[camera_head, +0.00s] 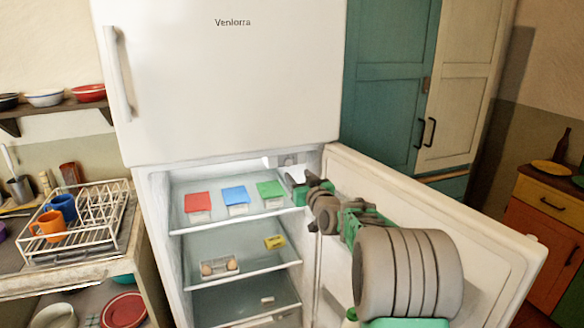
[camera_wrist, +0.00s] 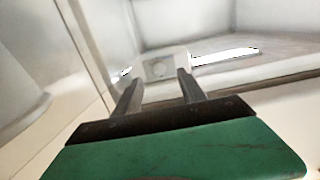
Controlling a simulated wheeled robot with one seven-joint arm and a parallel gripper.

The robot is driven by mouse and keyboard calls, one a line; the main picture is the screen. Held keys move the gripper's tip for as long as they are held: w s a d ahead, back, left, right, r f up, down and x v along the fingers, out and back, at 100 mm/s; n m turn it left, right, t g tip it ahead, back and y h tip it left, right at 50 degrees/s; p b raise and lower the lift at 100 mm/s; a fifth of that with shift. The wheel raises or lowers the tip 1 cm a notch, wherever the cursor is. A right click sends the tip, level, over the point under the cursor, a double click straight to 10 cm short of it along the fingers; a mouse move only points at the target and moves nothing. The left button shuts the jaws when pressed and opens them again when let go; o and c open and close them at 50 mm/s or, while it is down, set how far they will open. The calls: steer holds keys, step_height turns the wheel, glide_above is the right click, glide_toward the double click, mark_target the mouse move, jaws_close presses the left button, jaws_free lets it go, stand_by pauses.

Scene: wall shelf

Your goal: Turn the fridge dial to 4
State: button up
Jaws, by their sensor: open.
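The fridge dial (camera_wrist: 158,69) is a small round pale knob on a white housing, seen in the wrist view between and beyond my fingertips. Its number marks are too small to read. In the head view the housing (camera_head: 287,160) sits under the top of the fridge compartment, at its right side. My gripper (camera_wrist: 158,80) is open, with its two dark fingers pointing at the dial and nothing between them. The fingers appear short of the knob. In the head view my gripper (camera_head: 298,187) reaches into the upper right of the open fridge (camera_head: 150,200).
The open fridge door (camera_head: 490,225) stands to the right, behind my arm. Red (camera_head: 197,202), blue (camera_head: 235,196) and green (camera_head: 270,189) boxes sit on the top shelf, the green one nearest my gripper. Lower shelves hold eggs (camera_head: 220,266) and a yellow pack (camera_head: 274,242).

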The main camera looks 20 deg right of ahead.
mark_target(289, 164)
steer(key=w+p, duration=0.1)
steer(key=w, duration=0.3)
steer(key=w+p, duration=0.1)
steer(key=w, duration=0.3)
steer(key=shift+d+r, duration=0.15)
steer(key=shift+c, duration=0.5)
jaws_close()
